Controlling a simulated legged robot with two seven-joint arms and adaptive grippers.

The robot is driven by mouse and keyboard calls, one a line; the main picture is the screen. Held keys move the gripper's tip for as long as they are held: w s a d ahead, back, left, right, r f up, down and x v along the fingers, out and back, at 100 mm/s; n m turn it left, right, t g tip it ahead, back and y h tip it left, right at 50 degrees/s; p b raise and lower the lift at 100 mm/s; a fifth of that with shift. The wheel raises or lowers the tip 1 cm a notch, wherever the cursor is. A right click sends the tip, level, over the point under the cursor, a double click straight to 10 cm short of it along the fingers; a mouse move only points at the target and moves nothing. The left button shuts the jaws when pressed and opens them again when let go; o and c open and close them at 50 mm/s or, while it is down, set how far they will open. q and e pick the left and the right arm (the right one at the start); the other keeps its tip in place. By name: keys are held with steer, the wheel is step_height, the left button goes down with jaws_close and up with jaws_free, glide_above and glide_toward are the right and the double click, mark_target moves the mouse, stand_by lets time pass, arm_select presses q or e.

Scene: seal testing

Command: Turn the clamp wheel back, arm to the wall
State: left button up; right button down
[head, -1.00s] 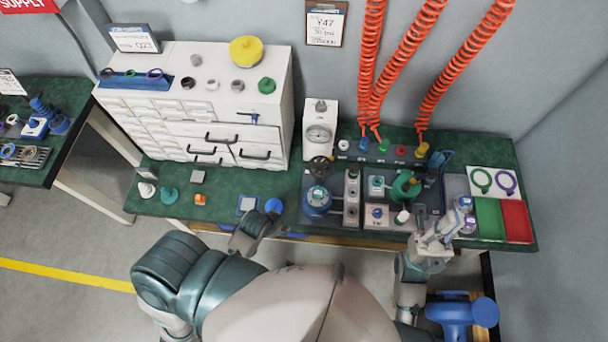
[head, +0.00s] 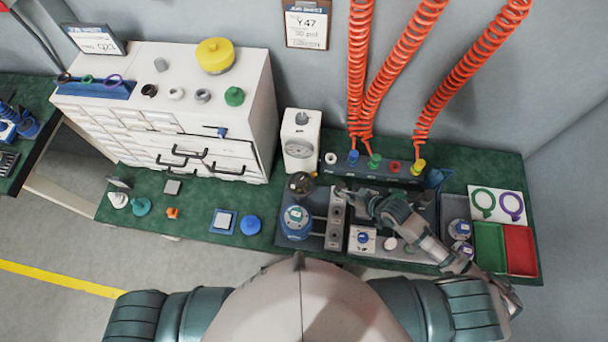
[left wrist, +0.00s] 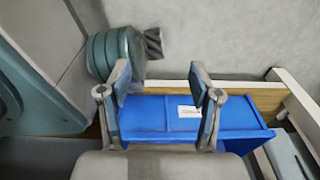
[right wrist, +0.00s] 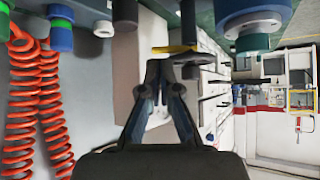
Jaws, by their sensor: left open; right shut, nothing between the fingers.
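The clamp wheel (head: 301,184) looks like a small dark round handwheel at the back left of the test rig, behind the blue pot (head: 296,221). My right arm reaches over the rig from the right. My right gripper (head: 345,190) is shut and empty, a short way right of the wheel. In the right wrist view the gripper (right wrist: 160,66) shows closed fingertips close to a yellow bar (right wrist: 178,49); I cannot tell whether they touch. The clamp arm is not clearly made out. My left gripper (left wrist: 160,75) is open and empty above a blue tray (left wrist: 160,118).
A white gauge box (head: 301,140) stands behind the wheel. Red coiled hoses (head: 362,75) hang behind the rig. A white drawer cabinet (head: 180,85) stands left. Green (head: 489,245) and red (head: 520,247) trays lie right. The bench front left holds several small parts.

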mark_target(315, 175)
steer(key=w+a+f+n+b, duration=0.1)
steer(key=w+a+f+b, duration=0.1)
steer(key=w+a, duration=0.1)
steer(key=w+a+f+n+g+y+b, duration=0.1)
steer(key=w+a+f+b, duration=0.1)
steer(key=w+a, duration=0.1)
steer(key=w+a+f+n+g+b, duration=0.1)
steer(key=w+a+f+b, duration=0.1)
steer(key=w+a, duration=0.1)
steer(key=shift+w+f+y, duration=0.25)
steer(key=shift+w+y, duration=0.05)
steer(key=shift+w, duration=0.6)
arm_select(q)
steer(key=w+d+r, duration=0.2)
steer(key=w+r, duration=0.7)
steer(key=w, duration=0.3)
steer(key=shift+w+d+t, duration=0.2)
steer(key=shift+w+t, duration=0.2)
steer(key=shift+a, duration=0.25)
arm_select(e)
steer(key=shift+w+a, duration=0.2)
steer(key=shift+a, duration=0.2)
arm_select(q)
steer(key=shift+d, duration=0.15)
arm_select(e)
steer(key=shift+d, duration=0.15)
